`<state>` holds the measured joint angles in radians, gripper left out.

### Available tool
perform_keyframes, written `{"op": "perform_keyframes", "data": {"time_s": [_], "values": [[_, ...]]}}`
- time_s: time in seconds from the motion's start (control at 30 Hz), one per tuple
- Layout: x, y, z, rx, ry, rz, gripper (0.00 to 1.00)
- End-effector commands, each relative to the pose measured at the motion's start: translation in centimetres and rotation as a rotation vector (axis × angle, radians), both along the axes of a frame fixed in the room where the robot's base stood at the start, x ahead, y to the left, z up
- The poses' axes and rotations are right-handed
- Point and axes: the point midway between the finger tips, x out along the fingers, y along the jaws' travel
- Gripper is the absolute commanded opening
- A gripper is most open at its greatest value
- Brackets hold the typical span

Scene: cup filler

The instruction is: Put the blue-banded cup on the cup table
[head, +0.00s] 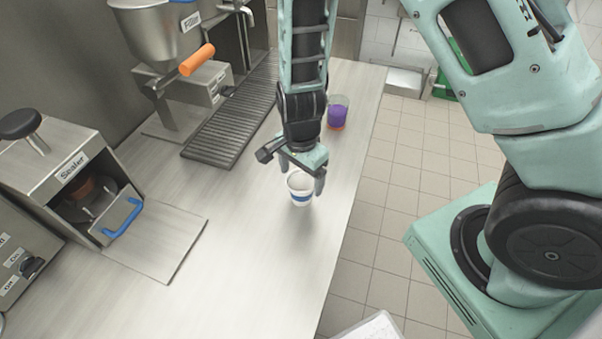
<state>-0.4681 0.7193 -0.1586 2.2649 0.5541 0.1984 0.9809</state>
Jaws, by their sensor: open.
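The blue-banded cup (301,197), white with a blue band, stands upright on the metal counter, near its right edge. My gripper (303,178) is open and points down at the cup, with its fingers at the level of the cup's upper part. One finger shows at the cup's right side; the other is partly hidden, so I cannot tell whether either touches the cup. I cannot make out which surface, if any, in view is the cup table.
A purple cup with an orange base (337,113) stands behind my gripper. The sealer (75,185) is at left, the filler (172,60) at the back beside a dark grate (225,125). A white surface (372,327) shows at the bottom. The front counter is clear.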

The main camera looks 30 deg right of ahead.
Motion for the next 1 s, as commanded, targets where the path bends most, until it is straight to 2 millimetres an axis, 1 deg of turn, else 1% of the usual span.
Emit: {"op": "perform_keyframes", "data": {"time_s": [0.17,0.5,0.6,0.7,0.8,0.87,0.9,0.97,1.0], "values": [[0.1,0.1,1.8,0.001,-0.004,0.004,0.84],[0.1,0.2,8.8,0.003,-0.005,0.004,0.84],[0.1,0.1,10.4,0.002,-0.003,0.003,0.84],[0.1,0.1,11.5,0.002,-0.003,0.001,0.84],[-0.1,0.2,12.2,0.005,0.0,0.016,0.84],[-0.7,0.8,12.7,0.02,0.007,0.069,0.84],[-1.4,1.3,13.2,0.036,0.013,0.136,0.84],[-3.0,2.6,14.2,0.07,0.019,0.287,0.84],[-4.4,3.5,15.0,0.093,0.021,0.419,0.84]]}}
